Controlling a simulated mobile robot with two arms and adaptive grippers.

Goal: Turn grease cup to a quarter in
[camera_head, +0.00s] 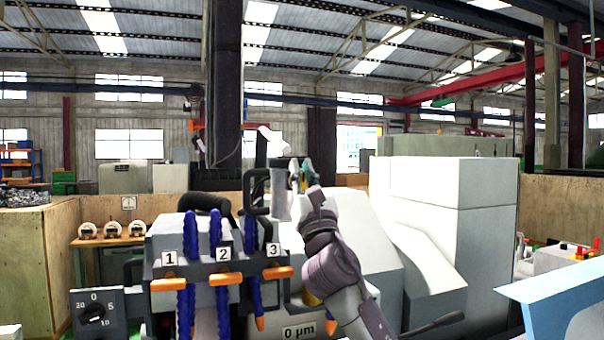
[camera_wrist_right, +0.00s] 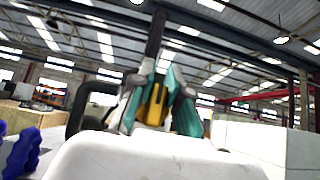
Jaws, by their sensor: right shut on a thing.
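My right gripper (camera_head: 303,172) comes up from the lower right in the head view, at the grinder's upper front. Its teal fingers also show in the right wrist view (camera_wrist_right: 157,100). It is shut on the grease cup, which the fingers largely hide. A yellow piece with a dark stripe shows between the fingers in the wrist view; I cannot tell whether it is part of the cup. The cup's turn position cannot be read. My left gripper is not in view.
A light grey cylinder (camera_head: 281,194) and a black bracket (camera_head: 250,190) stand just left of my right gripper. Blue hoses (camera_head: 216,235) with orange levers and number plates are in front. A dial (camera_head: 94,309) is at lower left. The white machine housing (camera_head: 440,185) rises on the right.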

